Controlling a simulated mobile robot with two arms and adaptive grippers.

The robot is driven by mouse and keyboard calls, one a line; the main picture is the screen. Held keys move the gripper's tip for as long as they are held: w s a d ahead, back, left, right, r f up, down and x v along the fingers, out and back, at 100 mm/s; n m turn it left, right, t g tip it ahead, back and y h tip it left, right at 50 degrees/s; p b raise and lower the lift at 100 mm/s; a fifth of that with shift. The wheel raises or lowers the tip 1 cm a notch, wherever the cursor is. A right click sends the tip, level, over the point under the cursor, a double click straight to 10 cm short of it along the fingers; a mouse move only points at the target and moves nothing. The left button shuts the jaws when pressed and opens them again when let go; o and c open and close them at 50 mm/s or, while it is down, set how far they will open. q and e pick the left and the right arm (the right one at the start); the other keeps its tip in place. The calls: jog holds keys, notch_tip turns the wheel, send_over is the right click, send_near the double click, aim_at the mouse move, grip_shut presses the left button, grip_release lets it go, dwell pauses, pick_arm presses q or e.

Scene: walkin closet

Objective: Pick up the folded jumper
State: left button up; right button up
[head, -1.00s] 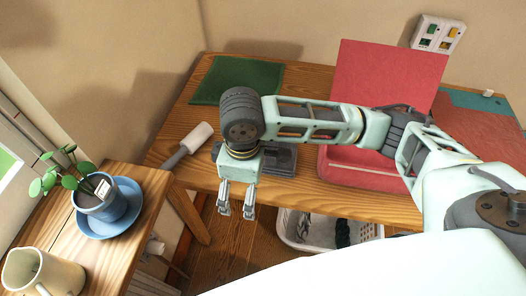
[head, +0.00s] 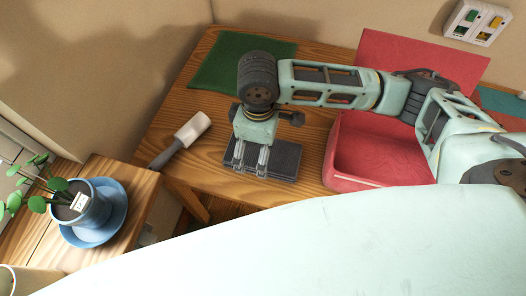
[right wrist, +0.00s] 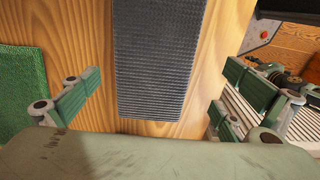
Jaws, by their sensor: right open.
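A dark grey, flat, rectangular bundle lies on the wooden table; I take it for the folded jumper (head: 285,160). In the right wrist view its ribbed surface (right wrist: 158,60) runs down the middle, between my open fingers. My right gripper (head: 250,168) points down over the bundle's left part in the head view and hides some of it. Its fingers are apart with nothing between their tips; I cannot tell the exact height above the bundle. My left gripper is not in view.
A green textured cloth (head: 225,65) lies at the table's back left. A lint roller (head: 182,138) lies at the left edge. An open red box (head: 375,150) stands right of the bundle. A blue plant pot (head: 85,208) on its saucer stands on the lower left table.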

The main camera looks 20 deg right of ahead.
jog(key=f, duration=0.4)
jog(key=shift+w+d, duration=0.15)
jog(key=shift+w, duration=0.2)
jog(key=shift+f, duration=0.3)
jog(key=c, duration=0.6)
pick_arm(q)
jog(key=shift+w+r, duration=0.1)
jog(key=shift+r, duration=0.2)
pick_arm(e)
jog(key=c, duration=0.9)
